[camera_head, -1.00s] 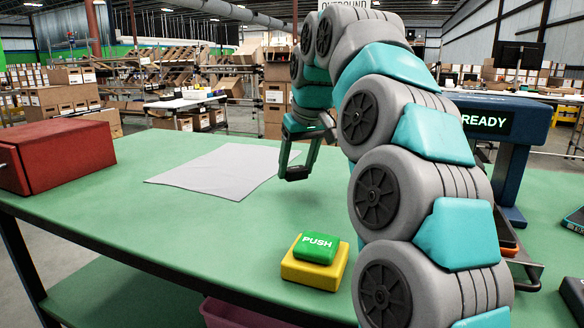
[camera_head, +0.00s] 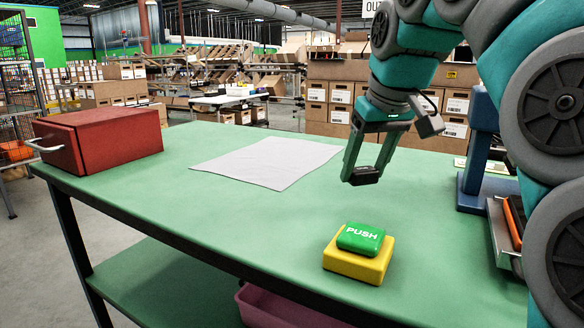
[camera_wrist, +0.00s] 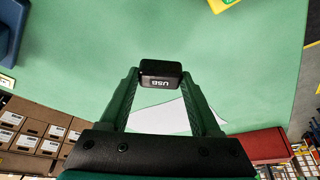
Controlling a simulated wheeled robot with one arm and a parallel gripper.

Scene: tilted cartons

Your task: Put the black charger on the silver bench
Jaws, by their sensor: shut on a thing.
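The black charger (camera_wrist: 161,73), a small block marked "USB", is between the fingertips of my gripper (camera_head: 361,172). My gripper is shut on it and holds it above the green table (camera_head: 235,222), apart from the tabletop. The charger also shows as a small dark block in the head view (camera_head: 366,176). A bench with a pale top (camera_head: 229,99) stands well behind the green table, with small items on it. I cannot tell for sure whether it is the silver bench.
A red box (camera_head: 98,139) with a handle is at the table's left end. A pale sheet (camera_head: 268,161) lies flat mid-table. A yellow block with a green PUSH button (camera_head: 360,252) is near the front edge. A blue stand (camera_head: 483,150) is at the right. Shelves of cartons stand behind.

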